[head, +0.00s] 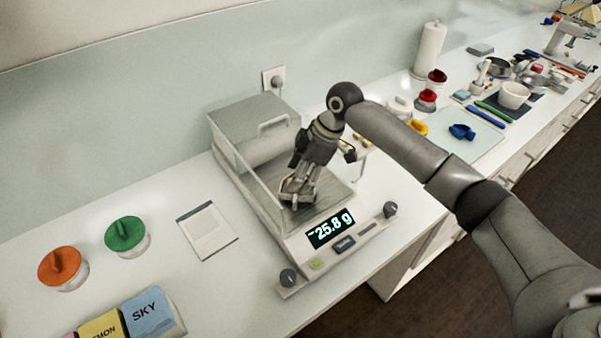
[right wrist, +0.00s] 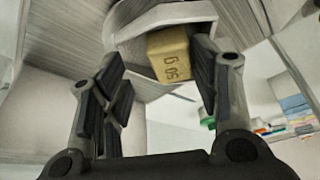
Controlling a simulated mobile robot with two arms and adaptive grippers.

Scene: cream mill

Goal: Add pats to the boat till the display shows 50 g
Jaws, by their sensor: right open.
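The balance display (head: 331,229) reads -25.8 g. My right gripper (head: 297,196) is inside the balance's glass chamber, low over the pan (head: 330,194). In the right wrist view my right gripper (right wrist: 160,75) is open. I cannot tell whether a finger touches the block. In the head view the gripper hides most of the dish. Small yellow pieces (head: 367,140), possibly pats, show behind my right arm. My left gripper is not in view.
The balance (head: 264,213) has glass walls close around my gripper. A white card (head: 207,230), a green-lidded jar (head: 126,236) and an orange-lidded jar (head: 62,268) stand to the left. A pale mat (head: 475,146) and several tools lie to the right.

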